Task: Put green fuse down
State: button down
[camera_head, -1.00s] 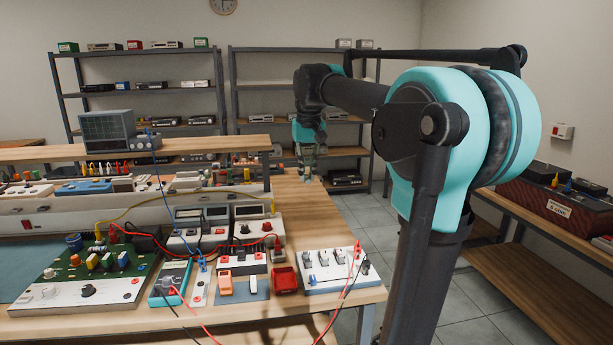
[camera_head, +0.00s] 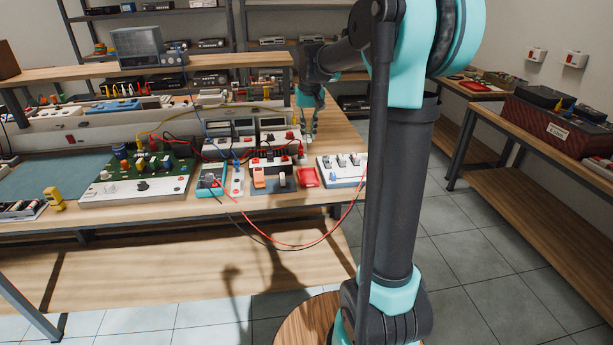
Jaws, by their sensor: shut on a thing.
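My gripper (camera_head: 311,128) hangs at the end of my arm, small and far off, over the right end of the workbench (camera_head: 338,135), behind the white switch panel. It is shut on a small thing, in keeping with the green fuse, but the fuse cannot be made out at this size. The fingertips are close to the bench top in the picture; whether the held thing touches it I cannot tell.
A green circuit board unit (camera_head: 140,185) is at left. Red and black cables hang over the edge. Bare wood shows around the right end.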

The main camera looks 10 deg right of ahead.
aim_at(310, 141)
notch_tip(310, 141, down, 16)
jog(key=shift+r, duration=0.25)
jog(key=shift+f, duration=0.15)
jog(key=c, duration=1.8)
grip_release()
jog(key=shift+c, duration=0.2)
jog(key=r, duration=0.4)
jog(key=s+r, duration=0.1)
jog(key=r, duration=0.6)
jog(key=shift+s+r, duration=0.5)
jog(key=s+d+f, duration=0.1)
jog(key=s+f, duration=0.4)
jog(key=s, duration=0.4)
jog(key=s+d+f+t, duration=0.1)
jog(key=s+f, duration=0.4)
jog(key=s, duration=0.4)
jog(key=s+d+f+t, duration=0.1)
jog(key=s+f, duration=0.4)
jog(key=s, duration=0.5)
jog(key=shift+d, duration=0.55)
